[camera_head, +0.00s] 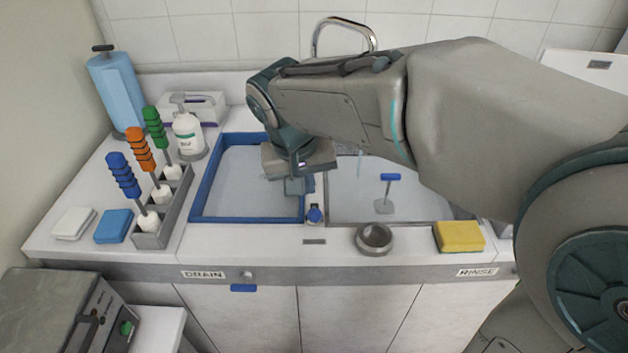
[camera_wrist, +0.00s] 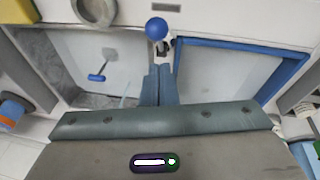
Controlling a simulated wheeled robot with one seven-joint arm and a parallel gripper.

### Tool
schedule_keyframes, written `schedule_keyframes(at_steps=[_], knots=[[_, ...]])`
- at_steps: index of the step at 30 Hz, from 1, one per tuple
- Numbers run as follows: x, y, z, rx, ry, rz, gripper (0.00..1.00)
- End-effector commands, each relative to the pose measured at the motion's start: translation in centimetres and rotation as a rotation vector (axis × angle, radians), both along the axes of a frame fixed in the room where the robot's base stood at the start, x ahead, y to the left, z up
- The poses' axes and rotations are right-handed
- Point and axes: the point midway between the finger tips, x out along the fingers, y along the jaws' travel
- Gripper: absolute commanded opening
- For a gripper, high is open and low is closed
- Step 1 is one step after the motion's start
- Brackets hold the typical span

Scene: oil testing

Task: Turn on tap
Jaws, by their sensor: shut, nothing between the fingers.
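The chrome curved tap spout (camera_head: 343,35) rises behind the sinks, partly hidden by my arm. A blue round knob (camera_head: 315,214) on a small pale base stands at the front of the divider between the sinks. It also shows in the wrist view (camera_wrist: 157,28), just beyond my fingertips. My gripper (camera_head: 299,187) points down over the divider. Its fingers (camera_wrist: 159,72) are together and empty, close to the knob; I cannot tell whether they touch it. A thin pale streak (camera_head: 360,160) shows over the right sink; I cannot tell whether it is water.
The left sink has a blue rim (camera_head: 205,180). A grey ring (camera_head: 374,238) and yellow sponge (camera_head: 459,236) lie on the front counter. Brushes in a grey holder (camera_head: 180,207) and a soap bottle (camera_head: 187,135) stand left.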

Motion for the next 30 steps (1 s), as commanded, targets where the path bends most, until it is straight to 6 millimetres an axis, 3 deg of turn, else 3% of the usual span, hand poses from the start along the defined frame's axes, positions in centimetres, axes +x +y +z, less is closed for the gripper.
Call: schedule_keyframes(at_steps=[5,12,18,26,30], knots=[[1.0,0.3,3.2,0.002,-0.002,-0.010,0.00],[-1.0,1.4,8.2,0.004,-0.004,0.001,0.00],[-1.9,1.8,10.9,0.001,-0.002,0.004,0.00],[-2.2,1.7,11.7,0.000,0.000,0.000,0.00],[-2.4,-1.6,9.9,0.010,0.009,-0.024,0.00]])
